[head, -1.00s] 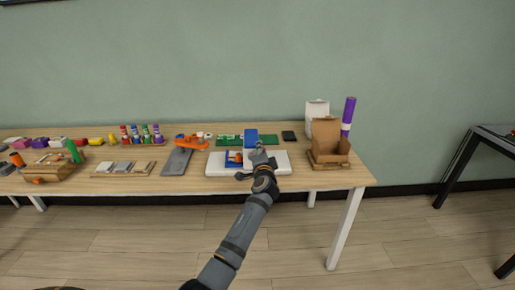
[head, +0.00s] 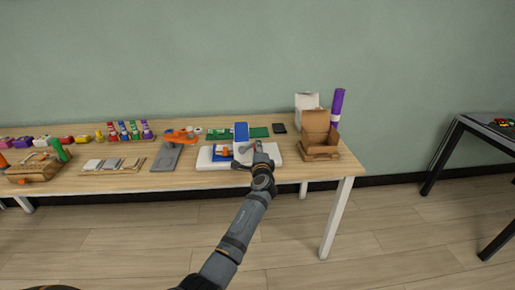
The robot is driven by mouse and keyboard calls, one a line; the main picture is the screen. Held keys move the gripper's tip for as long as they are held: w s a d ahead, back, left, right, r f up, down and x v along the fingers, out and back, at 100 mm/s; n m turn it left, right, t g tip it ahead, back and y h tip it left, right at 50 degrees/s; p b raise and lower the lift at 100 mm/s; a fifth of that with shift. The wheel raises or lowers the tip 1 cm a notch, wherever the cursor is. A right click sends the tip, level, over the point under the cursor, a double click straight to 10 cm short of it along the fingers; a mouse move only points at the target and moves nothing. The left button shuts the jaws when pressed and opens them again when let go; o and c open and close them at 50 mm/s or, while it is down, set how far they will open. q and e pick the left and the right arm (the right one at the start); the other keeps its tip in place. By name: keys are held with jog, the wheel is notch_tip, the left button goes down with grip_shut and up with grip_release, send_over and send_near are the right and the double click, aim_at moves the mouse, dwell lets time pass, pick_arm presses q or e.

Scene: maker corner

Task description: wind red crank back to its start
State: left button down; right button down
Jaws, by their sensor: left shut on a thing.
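A white base board (head: 291,160) lies on the table with a blue upright block (head: 241,132) at its back and a small blue piece with an orange part (head: 224,152) on its left half. My right gripper is out of view.
An open cardboard box (head: 319,126) and a purple tube (head: 337,105) stand right of the board. A green board (head: 259,132) and a dark flat item (head: 279,128) lie behind.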

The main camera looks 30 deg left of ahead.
pick_arm(q)
jog(key=shift+a+r, duration=0.15)
jog(key=shift+r, duration=0.1)
jog(key=c, duration=1.4)
grip_release()
jog(key=shift+o, duration=1.4)
jog(key=shift+s+a, duration=0.1)
jog(key=shift+a, duration=0.05)
jog(key=shift+f, duration=0.1)
jog(key=shift+d, duration=0.25)
jog(key=v, duration=0.7)
jog(key=shift+s, duration=0.2)
jog(key=shift+a, duration=0.1)
jog(key=shift+c, duration=0.4)
